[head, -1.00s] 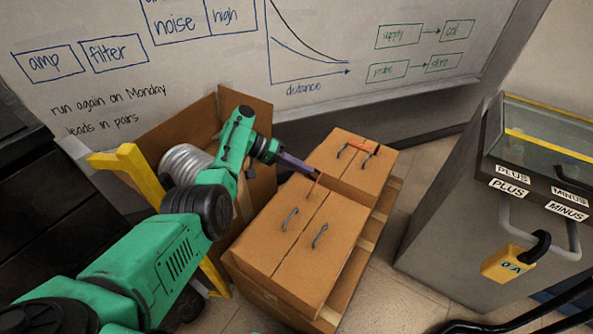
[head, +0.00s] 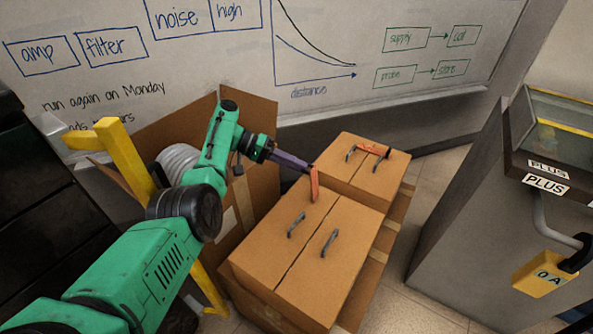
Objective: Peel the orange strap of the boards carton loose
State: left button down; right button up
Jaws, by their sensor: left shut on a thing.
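My left gripper (head: 311,169) has dark purple fingers and is shut on an orange strap (head: 315,184). The held strap piece stands up from the back edge of the front carton (head: 273,256), near its middle seam. I cannot tell how much of it still sticks to the cardboard. Another orange piece (head: 375,150) lies across the top of the rear carton (head: 352,176), by its handles. No label shows which carton holds boards. My right gripper is not in view.
An open cardboard box (head: 262,126) with a grey coiled hose (head: 176,163) stands behind my left arm, beside a yellow post (head: 124,150). Bare floor (head: 415,300) lies between cabinet and cartons.

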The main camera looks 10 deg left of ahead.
pick_arm(q)
jog(key=shift+s+d+f+g, duration=0.15)
jog(key=shift+s+f, duration=0.1)
jog(key=shift+f, duration=0.3)
jog(key=shift+s+f+g, duration=0.15)
jog(key=shift+s+f, duration=0.05)
jog(key=shift+f, duration=0.3)
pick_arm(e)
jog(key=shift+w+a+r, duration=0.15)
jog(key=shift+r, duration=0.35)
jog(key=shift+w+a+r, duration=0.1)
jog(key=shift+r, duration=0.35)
pick_arm(q)
jog(key=c, duration=1.1)
grip_release()
jog(key=shift+o, duration=0.9)
jog(key=shift+w+d+f, duration=0.1)
jog(key=shift+w+f, duration=0.1)
jog(key=shift+w, duration=0.05)
jog(key=shift+r, duration=0.1)
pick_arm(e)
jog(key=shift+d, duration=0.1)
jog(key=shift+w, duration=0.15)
